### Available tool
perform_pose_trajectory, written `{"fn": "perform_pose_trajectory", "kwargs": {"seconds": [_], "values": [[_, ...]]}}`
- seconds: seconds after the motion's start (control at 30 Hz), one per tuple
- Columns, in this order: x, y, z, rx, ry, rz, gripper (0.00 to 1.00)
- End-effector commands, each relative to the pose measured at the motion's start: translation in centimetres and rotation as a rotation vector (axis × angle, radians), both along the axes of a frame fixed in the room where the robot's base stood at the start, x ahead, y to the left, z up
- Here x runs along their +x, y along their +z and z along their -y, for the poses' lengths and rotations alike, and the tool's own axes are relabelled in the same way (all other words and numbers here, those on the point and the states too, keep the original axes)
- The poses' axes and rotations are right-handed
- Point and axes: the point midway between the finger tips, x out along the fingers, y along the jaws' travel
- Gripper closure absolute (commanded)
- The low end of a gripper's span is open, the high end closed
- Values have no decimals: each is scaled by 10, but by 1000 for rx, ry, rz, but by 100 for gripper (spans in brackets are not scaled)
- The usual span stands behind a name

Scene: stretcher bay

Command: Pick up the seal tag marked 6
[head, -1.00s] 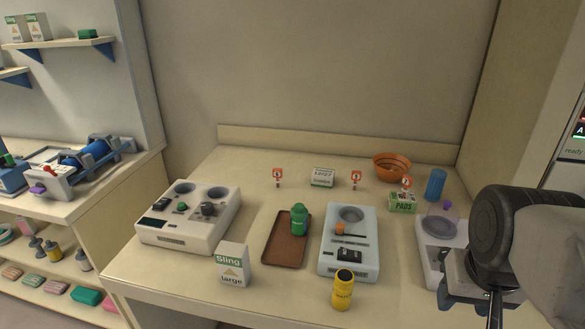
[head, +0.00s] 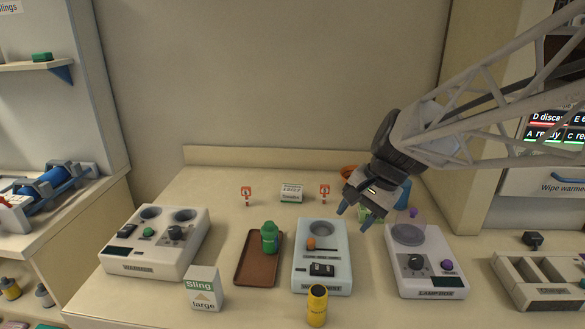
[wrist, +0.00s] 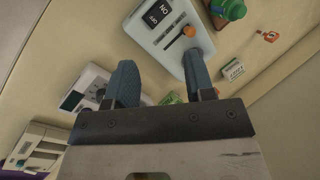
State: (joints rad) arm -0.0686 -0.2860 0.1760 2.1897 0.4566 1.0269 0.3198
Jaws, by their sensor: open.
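Two small red-and-white seal tags stand upright at the back of the table in the head view, a left tag (head: 246,195) and a right tag (head: 325,194). Their marks are too small to read. An orange-and-white tag (wrist: 268,37) shows at the upper right of the wrist view; I cannot tell which one it is. My gripper (head: 352,219) is open and empty above the table, to the right of and nearer than the right tag. Its two blue fingers (wrist: 160,60) point away in the wrist view. The tag seen earlier by the pads box is hidden behind my gripper.
A white-and-green box (head: 291,193) stands between the two tags. A pale blue device (head: 338,255), a brown tray (head: 247,275) with a green bottle (head: 270,239), a yellow bottle (head: 317,304) and a white device (head: 435,285) stand nearer. An orange bowl (head: 349,171) is partly hidden.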

Motion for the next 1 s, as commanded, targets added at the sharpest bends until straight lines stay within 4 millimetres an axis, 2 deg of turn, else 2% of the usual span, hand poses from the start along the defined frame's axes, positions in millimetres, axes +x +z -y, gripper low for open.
{"fn": "perform_pose_trajectory", "kwargs": {"seconds": [0.1,0.47,1.0], "values": [[29,-4,-17,56,-51,-48,51],[114,-18,-68,219,-208,-199,51],[235,-65,-150,443,-434,-455,51]]}}
